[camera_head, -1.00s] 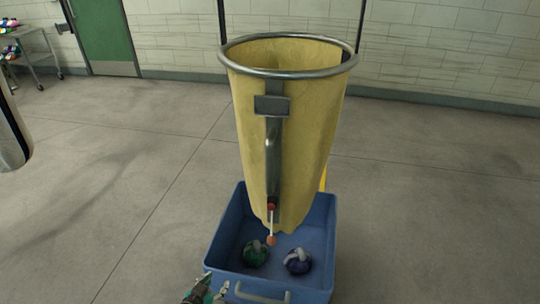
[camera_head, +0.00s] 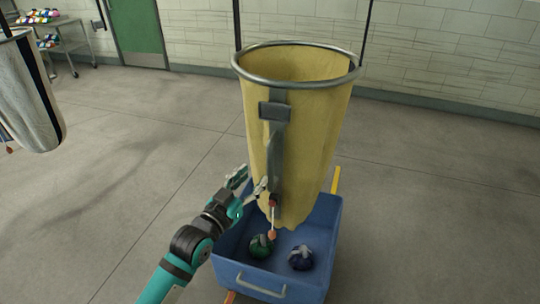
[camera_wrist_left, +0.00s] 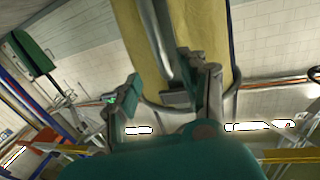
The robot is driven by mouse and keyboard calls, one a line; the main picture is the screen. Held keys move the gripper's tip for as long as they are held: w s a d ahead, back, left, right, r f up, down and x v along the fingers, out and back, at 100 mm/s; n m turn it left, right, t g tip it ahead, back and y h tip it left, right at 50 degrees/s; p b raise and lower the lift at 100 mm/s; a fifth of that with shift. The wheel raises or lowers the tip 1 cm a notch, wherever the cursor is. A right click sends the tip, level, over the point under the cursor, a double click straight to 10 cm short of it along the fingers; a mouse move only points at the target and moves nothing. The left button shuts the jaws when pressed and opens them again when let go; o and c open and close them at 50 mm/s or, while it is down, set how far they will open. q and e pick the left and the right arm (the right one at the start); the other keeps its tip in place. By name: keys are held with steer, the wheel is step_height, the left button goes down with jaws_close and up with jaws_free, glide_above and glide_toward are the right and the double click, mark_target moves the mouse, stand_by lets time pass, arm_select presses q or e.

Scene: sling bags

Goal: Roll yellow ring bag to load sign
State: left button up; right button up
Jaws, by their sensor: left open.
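The yellow ring bag (camera_head: 315,125) hangs upright from a metal ring above a blue cart. A grey strap (camera_head: 275,150) with a dark bracket runs down its front, with a red-tipped pull cord at the bottom. My left gripper (camera_head: 249,182) is open beside the bag's lower left side, close to the strap. In the left wrist view the fingers (camera_wrist_left: 165,90) stand apart in front of the yellow bag (camera_wrist_left: 205,25) and the strap; I cannot tell whether they touch. My right gripper is not in view. I cannot make out a load sign.
The blue cart (camera_head: 232,272) stands under the bag, holding a green bundle (camera_head: 261,247) and a dark blue bundle (camera_head: 301,258). A pale bag (camera_head: 35,100) hangs at the left. A rack with colourful items (camera_head: 40,17) stands at the back left. The floor between is clear.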

mark_target(268, 163)
arm_select(q)
steer(key=p+x, duration=0.1)
steer(key=x, duration=0.8)
steer(key=shift+w+d, duration=0.2)
steer(key=shift+w, duration=0.1)
steer(key=shift+f, duration=0.1)
jaws_close()
steer(key=shift+w+d+f, duration=0.1)
steer(key=shift+w+f, duration=0.1)
steer(key=shift+f, duration=0.1)
